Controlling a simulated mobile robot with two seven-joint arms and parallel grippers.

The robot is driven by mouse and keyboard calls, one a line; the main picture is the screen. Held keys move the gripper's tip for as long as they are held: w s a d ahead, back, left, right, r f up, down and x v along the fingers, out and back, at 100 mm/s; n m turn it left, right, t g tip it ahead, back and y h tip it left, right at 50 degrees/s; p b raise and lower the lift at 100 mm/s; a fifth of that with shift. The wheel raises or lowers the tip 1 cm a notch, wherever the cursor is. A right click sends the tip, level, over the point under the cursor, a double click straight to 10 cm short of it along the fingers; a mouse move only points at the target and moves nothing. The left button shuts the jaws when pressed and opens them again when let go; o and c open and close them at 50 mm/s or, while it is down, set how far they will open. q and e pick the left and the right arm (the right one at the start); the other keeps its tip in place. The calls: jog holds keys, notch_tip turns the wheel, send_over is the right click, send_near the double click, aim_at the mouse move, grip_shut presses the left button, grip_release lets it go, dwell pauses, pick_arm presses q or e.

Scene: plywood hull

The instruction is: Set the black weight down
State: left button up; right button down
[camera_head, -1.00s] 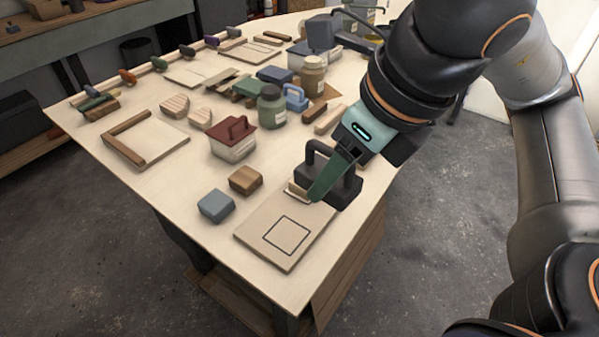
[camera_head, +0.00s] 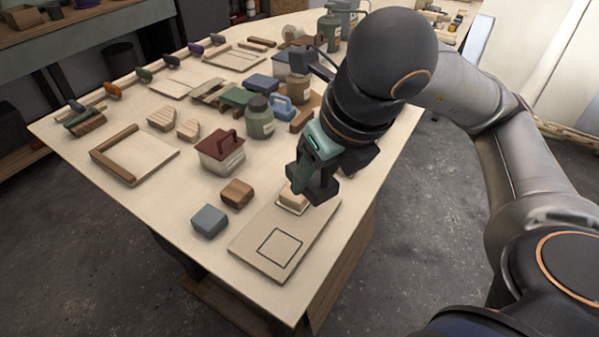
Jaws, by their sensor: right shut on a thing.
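My right gripper (camera_head: 306,172) comes in from the upper right and is shut on the black weight (camera_head: 322,190). The weight is largely hidden by the teal gripper, and its handle is covered. The weight is over the back end of a flat wooden board (camera_head: 255,240), just behind and right of a pale wooden block (camera_head: 292,201). I cannot tell whether its underside touches anything. The board has a dark square outline (camera_head: 279,249) near its front end, with nothing on it. My left gripper is not in view.
A blue-grey block (camera_head: 210,220) and a brown block (camera_head: 237,193) stand left of the board. A red-lidded box (camera_head: 221,152) and a green jar (camera_head: 259,118) stand behind them. A framed tray (camera_head: 140,157) lies at left. The table's front left area is bare.

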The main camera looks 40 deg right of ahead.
jog(key=w+d+f, duration=0.1)
jog(key=w+f, duration=0.1)
jog(key=w+d+f+b, duration=0.1)
jog(key=w+f, duration=0.1)
jog(key=w, duration=0.1)
jog(key=w+f+b, duration=0.1)
jog(key=w+f, duration=0.1)
jog(key=shift+w+d+f, duration=0.25)
jog(key=shift+w+d, duration=0.05)
jog(key=shift+d, duration=0.1)
jog(key=shift+w+f, duration=0.15)
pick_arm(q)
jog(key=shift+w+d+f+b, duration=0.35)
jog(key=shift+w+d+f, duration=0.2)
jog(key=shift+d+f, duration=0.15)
pick_arm(e)
jog(key=shift+s+x, duration=0.2)
jog(key=shift+x, duration=0.75)
jog(key=shift+s+x, duration=0.2)
jog(key=shift+x, duration=0.8)
jog(key=shift+d+f, duration=0.15)
jog(key=shift+f, duration=0.1)
jog(key=shift+f, duration=0.15)
jog(key=shift+c, duration=1.2)
grip_release()
